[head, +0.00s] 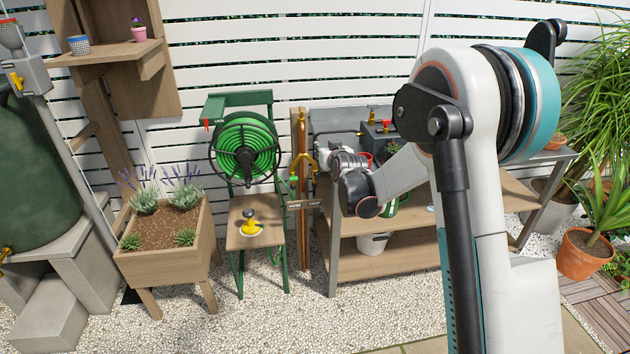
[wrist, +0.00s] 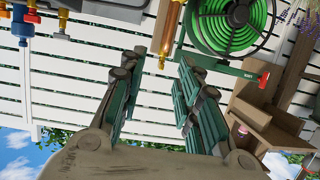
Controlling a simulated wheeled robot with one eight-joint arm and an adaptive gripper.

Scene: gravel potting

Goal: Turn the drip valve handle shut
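A brass forked pipe (head: 304,158) stands on a wooden post behind the side of the grey bench in the head view. A green part sits at its left leg, and a small red part shows near its right. The drip valve handle is too small to make out surely. In the wrist view my gripper (wrist: 162,62) is open and empty, fingers apart, with white fence beyond. A copper-coloured pipe (wrist: 172,30) shows above the fingertips. In the head view my wrist hides the gripper.
A green hose reel (head: 245,148) on a stand is left of the pipe, also in the wrist view (wrist: 230,22). A wooden planter (head: 165,265) stands further left. The potting bench (head: 335,255) is close to my arm. Gravel in front is clear.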

